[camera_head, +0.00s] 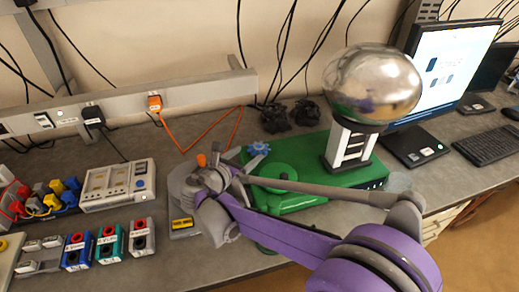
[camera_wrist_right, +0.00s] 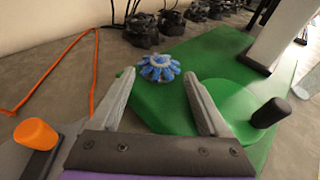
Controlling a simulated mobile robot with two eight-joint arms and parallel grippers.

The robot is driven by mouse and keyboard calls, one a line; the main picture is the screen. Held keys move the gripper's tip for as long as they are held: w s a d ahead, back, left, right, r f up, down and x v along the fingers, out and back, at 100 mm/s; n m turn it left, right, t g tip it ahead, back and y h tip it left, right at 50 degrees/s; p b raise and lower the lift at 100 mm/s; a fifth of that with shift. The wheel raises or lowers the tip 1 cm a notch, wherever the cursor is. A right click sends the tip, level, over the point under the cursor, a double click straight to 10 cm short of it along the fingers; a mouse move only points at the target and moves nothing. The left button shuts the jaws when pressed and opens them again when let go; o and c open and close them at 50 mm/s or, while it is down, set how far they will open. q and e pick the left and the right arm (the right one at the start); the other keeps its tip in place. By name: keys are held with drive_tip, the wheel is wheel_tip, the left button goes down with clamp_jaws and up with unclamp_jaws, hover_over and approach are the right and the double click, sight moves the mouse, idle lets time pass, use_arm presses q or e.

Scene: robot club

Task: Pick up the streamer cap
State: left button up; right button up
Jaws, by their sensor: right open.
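The streamer cap, a small blue fluted piece with a pale centre, shows in the head view (camera_head: 258,149) at the back left corner of a green base. It also shows in the right wrist view (camera_wrist_right: 158,68), just ahead of and between the fingertips. My right gripper (camera_wrist_right: 158,74) is open and empty, its two grey fingers pointing at the cap. A gap seems to remain between fingertips and cap. In the head view my right gripper (camera_head: 230,162) is just left of the cap, its fingers partly hidden. My left gripper is not in view.
The green base (camera_head: 310,207) carries a green disc with a black knob and a column with a silver sphere (camera_head: 372,84). An orange knob (camera_wrist_right: 36,133) stands left of my gripper. Black crumpled lumps (camera_head: 274,118) and an orange cable (camera_head: 190,143) lie behind.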

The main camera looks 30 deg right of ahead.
sight(258, 148)
drive_tip(key=x, duration=0.6)
drive_tip(key=shift+w+d+f, duration=0.1)
drive_tip(key=shift+d+f, duration=0.1)
drive_tip(key=shift+f, duration=0.15)
drive_tip(key=shift+a, duration=0.1)
drive_tip(key=c, duration=0.3)
clamp_jaws()
